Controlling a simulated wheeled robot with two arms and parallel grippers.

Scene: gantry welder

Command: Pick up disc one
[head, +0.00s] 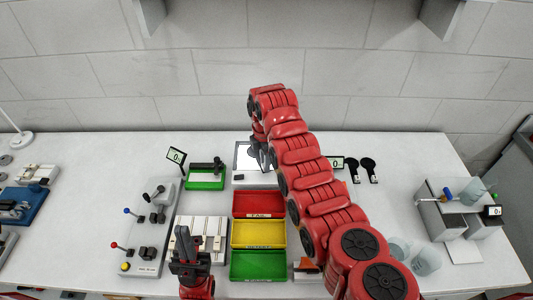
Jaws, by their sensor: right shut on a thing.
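My right arm reaches from the lower right to the back middle. Its gripper (262,158) points down at the right part of a white panel with a dark frame (245,155). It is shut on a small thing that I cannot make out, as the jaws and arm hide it. I cannot pick out disc one clearly. My left gripper (188,246) is low at the front left, by a white ribbed block (212,227). I cannot tell whether its jaws are open or shut.
Red (259,204), yellow (258,234) and green (258,265) trays stand in a column mid-table. A green-based device (205,178) sits behind left. A lever panel (150,228) is left. Two black paddles (361,168), clear cups (426,261) and a grey stand (440,215) are right.

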